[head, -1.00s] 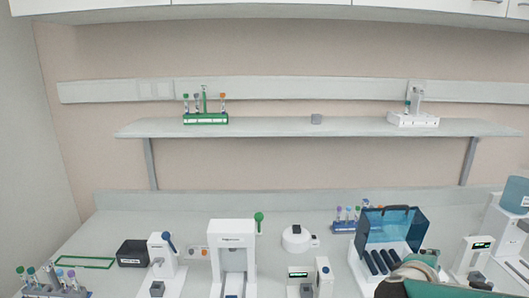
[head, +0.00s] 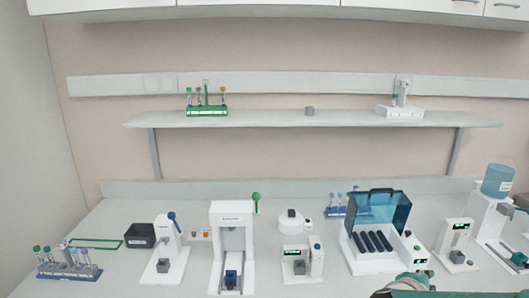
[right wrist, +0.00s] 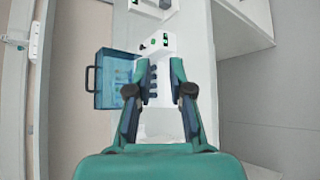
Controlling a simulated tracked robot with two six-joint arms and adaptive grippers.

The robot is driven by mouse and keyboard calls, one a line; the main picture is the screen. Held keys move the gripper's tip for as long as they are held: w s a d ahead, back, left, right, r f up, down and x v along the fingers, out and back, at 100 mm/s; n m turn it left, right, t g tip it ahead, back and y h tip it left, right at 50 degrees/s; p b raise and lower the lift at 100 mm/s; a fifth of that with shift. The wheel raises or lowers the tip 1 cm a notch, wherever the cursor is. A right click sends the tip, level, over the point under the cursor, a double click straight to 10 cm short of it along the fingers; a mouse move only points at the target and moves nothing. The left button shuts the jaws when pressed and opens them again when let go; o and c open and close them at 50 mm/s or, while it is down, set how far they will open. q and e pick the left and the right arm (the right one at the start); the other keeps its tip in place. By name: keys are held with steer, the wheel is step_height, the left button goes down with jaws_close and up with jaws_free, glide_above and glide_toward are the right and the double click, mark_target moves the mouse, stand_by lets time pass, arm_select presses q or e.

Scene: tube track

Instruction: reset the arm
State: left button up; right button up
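My right gripper (right wrist: 158,88) shows in the right wrist view with its two dark fingers spread apart and nothing between them. Past the fingers is a white device with a row of dark slots and a blue clear lid (right wrist: 116,78). In the head view, a green part of my right arm (head: 408,284) shows at the bottom edge, in front of the blue-lidded device (head: 378,212); its fingertips are hard to make out there. My left gripper is in neither view.
Tube racks stand at the bench's left (head: 70,273), behind the lidded device (head: 334,212) and on the shelf (head: 207,112). A white press-like device (head: 232,209) stands mid-bench. A blue-topped dispenser (head: 498,181) stands at right. The shelf (head: 260,118) hangs above the bench.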

steer(key=s+a+f+n+y+b, duration=0.1)
steer(key=a+f+y, duration=0.3)
steer(key=f, duration=1.1)
steer(key=s+a+f+n+y, duration=0.1)
steer(key=s+a+f+y, duration=0.15)
steer(key=a+f, duration=0.75)
steer(key=s+a+f+m+g+y, duration=0.3)
steer(key=s+a+f+m+y, duration=0.1)
steer(key=s+a+f+m, duration=0.2)
steer(key=s+a+f+m+g+y, duration=0.3)
steer(key=s+a+f+m, duration=0.3)
steer(key=s+m, duration=0.4)
steer(key=shift+s+a+f+m+g+y, duration=0.3)
steer(key=shift+s+a+f+g+y, duration=0.1)
steer(key=shift+s+f+y, duration=0.5)
